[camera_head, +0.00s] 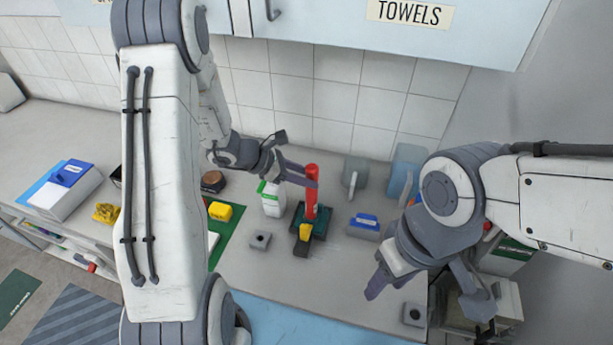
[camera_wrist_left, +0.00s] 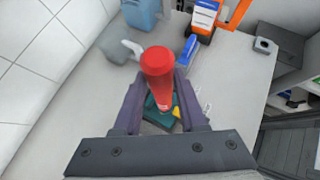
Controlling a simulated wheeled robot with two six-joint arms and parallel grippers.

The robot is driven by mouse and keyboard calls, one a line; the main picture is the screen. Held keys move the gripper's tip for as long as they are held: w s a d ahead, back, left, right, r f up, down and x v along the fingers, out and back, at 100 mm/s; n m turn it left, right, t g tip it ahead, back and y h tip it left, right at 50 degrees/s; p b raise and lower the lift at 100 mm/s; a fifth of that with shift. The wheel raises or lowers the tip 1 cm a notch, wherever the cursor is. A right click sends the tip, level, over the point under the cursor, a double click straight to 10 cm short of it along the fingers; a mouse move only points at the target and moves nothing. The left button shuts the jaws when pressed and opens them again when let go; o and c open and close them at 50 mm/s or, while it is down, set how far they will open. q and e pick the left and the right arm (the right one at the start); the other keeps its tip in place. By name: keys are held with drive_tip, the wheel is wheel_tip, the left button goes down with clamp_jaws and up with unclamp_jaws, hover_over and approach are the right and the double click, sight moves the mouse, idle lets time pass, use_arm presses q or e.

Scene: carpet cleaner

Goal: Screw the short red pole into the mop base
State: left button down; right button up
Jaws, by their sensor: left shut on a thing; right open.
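The short red pole (camera_head: 311,205) stands upright in the head view. Its lower end meets the mop base (camera_head: 318,222), a dark teal and black piece with a yellow part, on the counter. I cannot tell whether the pole is threaded in. My left gripper (camera_head: 300,177) is shut around the pole's upper part, coming in from the left. In the left wrist view the pole's red top (camera_wrist_left: 158,62) sits between the purple fingers, with the teal base (camera_wrist_left: 152,112) below it, partly hidden. My right gripper (camera_head: 428,290) is open and empty near the counter's front right.
A white and green bottle (camera_head: 271,205) stands close left of the base. A blue-and-grey brush (camera_head: 364,226) lies to its right. Grey blocks sit at front (camera_head: 260,240) and right (camera_head: 413,314). A yellow item (camera_head: 220,211) lies on the left.

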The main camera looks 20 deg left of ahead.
use_arm(q)
drive_tip(key=shift+c, duration=1.9)
unclamp_jaws()
drive_tip(key=b+v, duration=0.2)
drive_tip(key=v, duration=0.8)
drive_tip(key=shift+r, duration=0.2)
drive_tip(key=s+d+m+g+y+b, duration=0.25)
drive_tip(key=s+d+m+g, duration=0.35)
drive_tip(key=s+d+m, duration=0.6)
drive_tip(key=s+d+f+m+y+b, duration=0.1)
drive_tip(key=s+d+m+y+b, duration=0.1)
drive_tip(key=s+m, duration=0.3)
drive_tip(key=s+d+f+m+y+b, duration=0.1)
drive_tip(key=s+d+m+y, duration=0.2)
drive_tip(key=m, duration=1.1)
drive_tip(key=s, duration=0.3)
drive_tip(key=shift+s+d+f+m+t+b, duration=0.25)
drive_tip(key=shift+s+d+m+t+b, duration=0.05)
drive_tip(key=shift+d+b, duration=0.1)
